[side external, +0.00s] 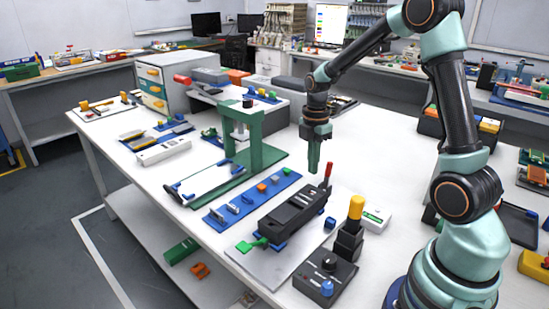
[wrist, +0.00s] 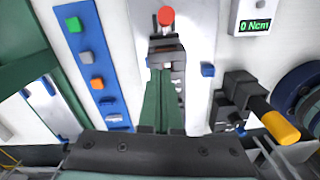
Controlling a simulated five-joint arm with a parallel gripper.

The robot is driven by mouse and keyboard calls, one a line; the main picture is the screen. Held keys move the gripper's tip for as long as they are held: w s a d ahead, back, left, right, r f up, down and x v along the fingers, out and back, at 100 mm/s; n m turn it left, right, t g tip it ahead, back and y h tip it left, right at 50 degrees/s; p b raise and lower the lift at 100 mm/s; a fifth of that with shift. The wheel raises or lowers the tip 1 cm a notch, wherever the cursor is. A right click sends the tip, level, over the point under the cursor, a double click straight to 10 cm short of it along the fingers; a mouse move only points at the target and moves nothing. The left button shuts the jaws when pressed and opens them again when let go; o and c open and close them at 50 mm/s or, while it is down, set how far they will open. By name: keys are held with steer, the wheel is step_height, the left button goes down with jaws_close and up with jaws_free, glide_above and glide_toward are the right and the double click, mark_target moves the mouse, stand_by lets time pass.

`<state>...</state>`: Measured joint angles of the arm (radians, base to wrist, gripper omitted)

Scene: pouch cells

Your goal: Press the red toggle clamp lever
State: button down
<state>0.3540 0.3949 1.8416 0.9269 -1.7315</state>
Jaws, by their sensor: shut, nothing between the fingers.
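The red lever (side external: 328,172) stands upright at the far end of a black clamp fixture (side external: 290,210) on the table. In the wrist view its round red tip (wrist: 166,15) is at the top centre, above the black fixture (wrist: 168,55). My gripper (side external: 313,168) points straight down with its green fingers shut and empty. It hangs just left of the red lever in the side view, with a small gap showing between them. In the wrist view the fingers (wrist: 161,90) reach toward the fixture and cover part of it. I cannot tell whether they touch it.
A blue strip (side external: 248,203) with several small coloured blocks lies left of the fixture. A green press frame (side external: 255,150) stands behind it. A black unit with a yellow knob (side external: 356,208) and a small display box (side external: 377,218) reading 0 Ncm are to the right.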

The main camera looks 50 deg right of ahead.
steer(key=d, duration=0.1)
steer(key=d+f, duration=0.1)
steer(key=s+d, duration=0.1)
steer(key=d, duration=0.1)
steer(key=shift+f, duration=0.15)
steer(key=shift+d+g, duration=0.3)
steer(key=shift+d, duration=0.3)
stand_by(0.4)
steer(key=shift+w+d, duration=0.1)
steer(key=shift+d, duration=0.45)
steer(key=shift+d+f, duration=0.35)
steer(key=shift+d, duration=0.5)
steer(key=shift+d+f, duration=0.35)
steer(key=shift+d, duration=0.45)
steer(key=shift+d+f, duration=0.35)
steer(key=shift+d, duration=0.5)
steer(key=shift+d+f, duration=0.9)
steer(key=shift+f, duration=0.3)
steer(key=shift+d+f, duration=0.15)
steer(key=shift+f, duration=0.1)
steer(key=shift+f+y, duration=0.2)
steer(key=shift+y, duration=0.1)
